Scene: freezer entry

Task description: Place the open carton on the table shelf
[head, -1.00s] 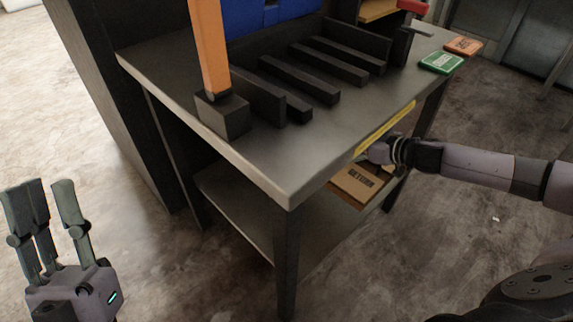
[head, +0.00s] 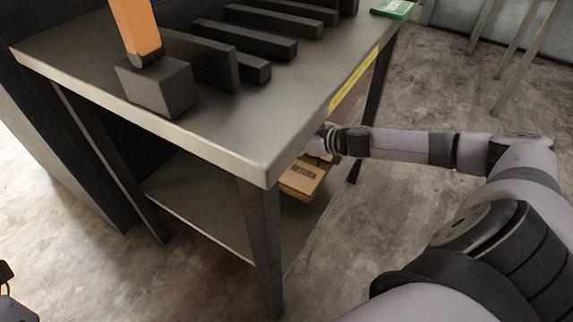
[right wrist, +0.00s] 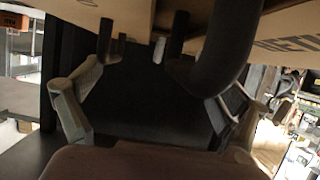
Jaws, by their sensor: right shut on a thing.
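The brown cardboard carton (head: 302,180) shows in the head view below the tabletop, at the right end of the table's lower shelf (head: 195,200). Dark lettering is on its side; its top is partly hidden by the tabletop and my gripper. I cannot tell whether it rests on the shelf. My right gripper (head: 320,145) reaches in from the right under the table edge and is shut on the carton. In the right wrist view, cardboard (right wrist: 285,50) spans the top, beyond the fingers. Only a corner of my left gripper (head: 8,300) shows at the lower left; its fingers are out of view.
The metal tabletop (head: 290,95) with a yellow label overhangs the shelf. A front leg (head: 265,250) stands left of the carton. Black bars (head: 245,40), a block with an orange post (head: 135,25) and a green item (head: 393,9) are on top. The left shelf area looks clear.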

